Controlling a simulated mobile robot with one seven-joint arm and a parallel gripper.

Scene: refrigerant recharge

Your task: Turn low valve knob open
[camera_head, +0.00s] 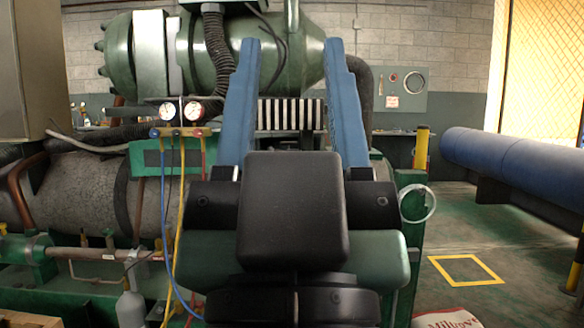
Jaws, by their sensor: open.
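My gripper (292,50) fills the middle of the view. Its two long blue fingers point up and away from me, wide apart, with nothing held between them. A gauge manifold with two round dials (181,112) stands to the left of my gripper. A small blue knob (154,132) sits at the manifold's left end, probably the low valve knob. A small red knob (199,133) is near its right end. Both knobs are clear of my fingers. How far the blue knob is turned is too small to tell.
Blue, yellow and red hoses (180,200) hang from the manifold. A large green tank (110,48) and a dark corrugated hose (217,60) are behind. A grey cylinder (131,305) stands lower left. A blue pipe (500,160) lies right, with open floor before it.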

